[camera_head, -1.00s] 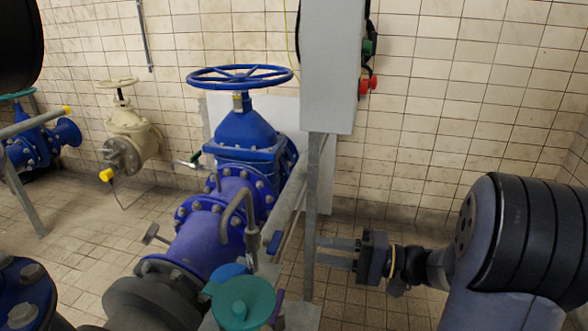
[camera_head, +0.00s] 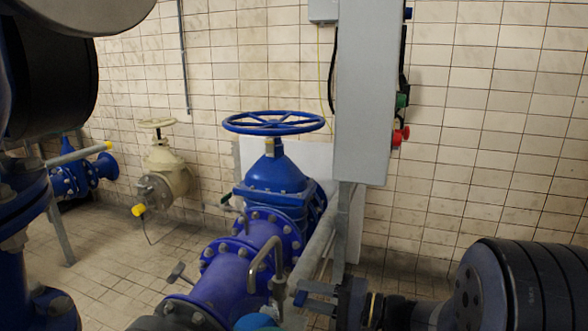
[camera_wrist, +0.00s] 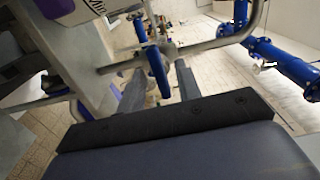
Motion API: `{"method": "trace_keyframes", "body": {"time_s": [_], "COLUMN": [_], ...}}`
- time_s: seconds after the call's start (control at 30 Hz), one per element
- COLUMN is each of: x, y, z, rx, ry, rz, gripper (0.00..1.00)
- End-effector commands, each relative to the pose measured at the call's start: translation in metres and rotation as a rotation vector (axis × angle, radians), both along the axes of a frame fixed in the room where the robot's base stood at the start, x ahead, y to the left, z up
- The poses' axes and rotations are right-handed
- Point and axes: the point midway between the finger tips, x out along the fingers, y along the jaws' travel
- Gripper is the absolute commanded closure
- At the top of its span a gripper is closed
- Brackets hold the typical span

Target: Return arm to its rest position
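My gripper (camera_head: 305,295) is low in the head view, left of my dark arm joint at the lower right. Its grey fingers point left, toward the blue pipework. In the wrist view my gripper (camera_wrist: 155,85) has its two fingers spread apart. A blue lever-like bar (camera_wrist: 157,72) shows between them in the picture. I cannot tell whether it touches a finger or lies beyond them. No held object is clear.
A grey control box (camera_head: 365,90) with a red button (camera_head: 400,136) stands on a post beside the gripper. A blue valve with a handwheel (camera_head: 273,122) and purple-blue pipe (camera_head: 225,280) are to the left. Tiled wall (camera_head: 480,150) behind; open floor (camera_head: 120,260) lies left.

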Motion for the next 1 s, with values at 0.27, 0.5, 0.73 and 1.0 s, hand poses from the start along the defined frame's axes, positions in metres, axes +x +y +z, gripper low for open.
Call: {"method": "trace_keyframes", "body": {"time_s": [0.27, 0.5, 0.73, 1.0], "x": [-0.001, -0.011, -0.023, -0.037], "y": [-0.005, -0.033, -0.068, -0.103], "z": [0.0, 0.0, 0.0, 0.0], "rx": [0.003, 0.002, 0.003, 0.002], "ry": [0.005, 0.006, 0.005, 0.007], "rz": [-0.002, -0.005, -0.006, -0.004], "gripper": [0.67, 0.67, 0.67, 0.67]}}
